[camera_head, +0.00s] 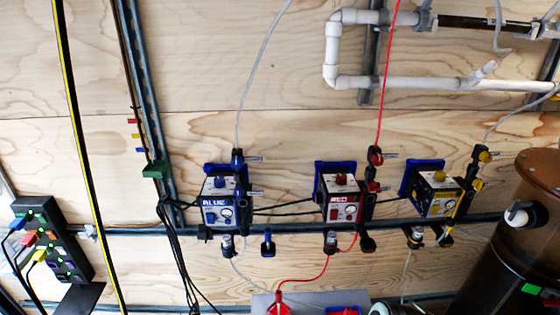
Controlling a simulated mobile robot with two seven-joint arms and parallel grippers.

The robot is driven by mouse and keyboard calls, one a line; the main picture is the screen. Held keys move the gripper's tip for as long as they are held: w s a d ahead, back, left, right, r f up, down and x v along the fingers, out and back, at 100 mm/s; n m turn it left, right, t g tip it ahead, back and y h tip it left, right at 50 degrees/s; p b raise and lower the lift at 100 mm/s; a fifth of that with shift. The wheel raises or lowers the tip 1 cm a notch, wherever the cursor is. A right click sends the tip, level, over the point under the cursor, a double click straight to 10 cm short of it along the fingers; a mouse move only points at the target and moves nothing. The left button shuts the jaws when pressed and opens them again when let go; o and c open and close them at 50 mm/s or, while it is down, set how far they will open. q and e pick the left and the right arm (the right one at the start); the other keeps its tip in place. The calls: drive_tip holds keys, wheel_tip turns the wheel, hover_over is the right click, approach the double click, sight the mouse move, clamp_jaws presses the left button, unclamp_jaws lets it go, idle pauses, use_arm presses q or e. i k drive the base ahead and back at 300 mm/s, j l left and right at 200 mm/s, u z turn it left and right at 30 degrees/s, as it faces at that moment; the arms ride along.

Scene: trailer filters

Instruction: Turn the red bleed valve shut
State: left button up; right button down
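The red pump unit (341,198) is mounted on the wooden wall, right of the middle, with a red knob on top and a "RED" label. Beside its right side is an upright black fitting with red valve parts: an upper red valve (375,157) with a short handle pointing right, and a lower red valve (374,187), also with a handle pointing right. I cannot tell which is the bleed valve, nor whether either is open. A red tube runs up from the upper valve. Neither gripper is in view.
The blue unit (219,201) is left of the red one and the yellow unit (437,194) is right of it. White pipes (400,82) run above. A dark cylinder (515,235) stands at the right. A power strip (50,240) with cables is at the left.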

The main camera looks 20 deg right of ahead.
sight(373, 187)
drive_tip(key=z, duration=1.3)
